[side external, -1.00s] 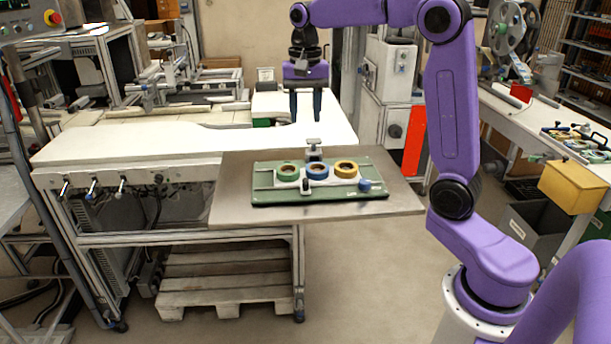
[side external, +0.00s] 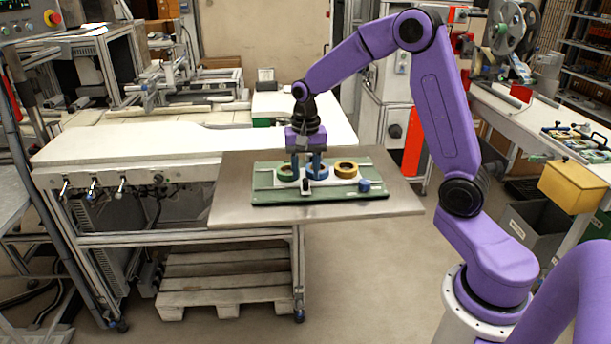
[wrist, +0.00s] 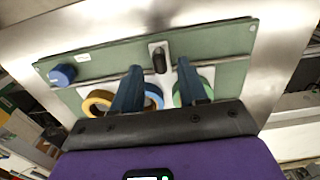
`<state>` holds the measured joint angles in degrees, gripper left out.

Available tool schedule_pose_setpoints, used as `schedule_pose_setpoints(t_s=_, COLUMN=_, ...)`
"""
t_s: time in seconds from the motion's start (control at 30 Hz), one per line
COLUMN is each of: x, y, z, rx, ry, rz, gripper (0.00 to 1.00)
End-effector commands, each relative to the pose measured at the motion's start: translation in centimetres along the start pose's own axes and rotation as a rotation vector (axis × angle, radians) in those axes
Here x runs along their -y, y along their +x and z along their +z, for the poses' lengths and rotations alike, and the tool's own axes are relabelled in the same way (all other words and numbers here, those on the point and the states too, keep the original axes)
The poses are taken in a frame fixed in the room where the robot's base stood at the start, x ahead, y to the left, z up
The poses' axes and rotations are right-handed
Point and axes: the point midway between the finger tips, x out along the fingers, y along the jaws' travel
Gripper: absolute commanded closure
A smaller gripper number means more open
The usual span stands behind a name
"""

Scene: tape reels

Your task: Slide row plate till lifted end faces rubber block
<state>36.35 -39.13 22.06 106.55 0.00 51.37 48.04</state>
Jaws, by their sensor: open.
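A green plate (side external: 270,197) lies on a steel tabletop. It carries a row of tape reels: green (side external: 288,173), blue (side external: 325,172) and yellow (side external: 346,169). A white piece with a dark upright knob (side external: 306,186) sits at the front middle; the knob also shows in the wrist view (wrist: 159,60). I cannot tell which part is the row plate or the rubber block. My gripper (side external: 306,175) is open, pointing down over the row near the green and blue reels. In the wrist view its fingers (wrist: 158,67) lie either side of the knob's line. They partly hide the reels.
A blue knob (side external: 364,186) stands at the green plate's front right corner. The steel tabletop (side external: 235,205) has bare room around the plate. A white bench (side external: 130,143) adjoins it on the left and behind.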

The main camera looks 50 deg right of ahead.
Motion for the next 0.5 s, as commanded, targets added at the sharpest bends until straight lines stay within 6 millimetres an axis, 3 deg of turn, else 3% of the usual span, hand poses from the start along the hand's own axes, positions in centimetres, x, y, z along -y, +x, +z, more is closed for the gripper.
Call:
schedule_pose_setpoints(t_s=0.2, x=0.0, y=1.8, z=0.0, rx=0.001, ry=0.000, rz=0.001, gripper=0.57)
schedule_pose_setpoints(t_s=0.5, x=0.0, y=2.1, z=0.0, rx=0.000, ry=0.000, rz=0.000, gripper=0.57)
